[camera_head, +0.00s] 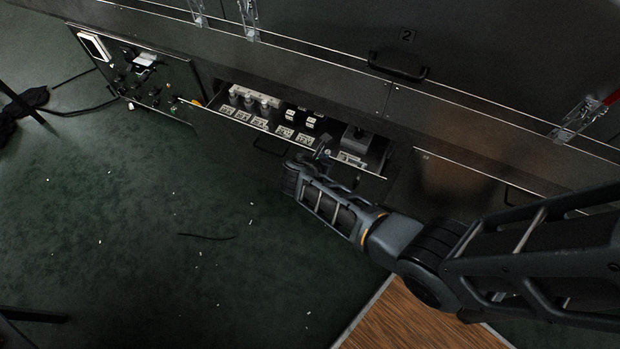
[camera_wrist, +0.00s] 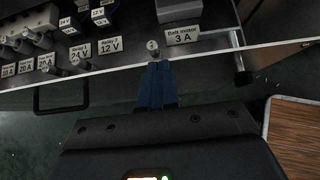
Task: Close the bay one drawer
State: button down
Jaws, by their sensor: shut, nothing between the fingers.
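The drawer (camera_head: 228,117) stands pulled out from the dark cabinet front in the head view. It holds labelled relays and fuses, and its thin front edge also shows in the wrist view (camera_wrist: 108,70). A dark handle (camera_head: 268,148) hangs on its front, and it shows at the lower left in the wrist view (camera_wrist: 60,98). My gripper (camera_head: 322,154) is at the right part of the drawer front. In the wrist view my gripper (camera_wrist: 156,66) is shut and empty, its fingertips at the front edge below the "Belt motor 3 A" label (camera_wrist: 182,35). I cannot tell whether they touch.
An open panel with electronics (camera_head: 150,80) stands left of the drawer. A closed front (camera_head: 470,185) is to the right. A handle marked 2 (camera_head: 398,68) and metal latches (camera_head: 582,118) sit above. A wooden board (camera_head: 405,322) lies on the green floor, which has small scraps.

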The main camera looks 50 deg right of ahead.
jog(key=w+d+b, duration=0.1)
jog(key=w+d, duration=0.2)
jog(key=d, duration=0.7)
jog(key=shift+w, duration=0.15)
jog(key=shift+a, duration=0.1)
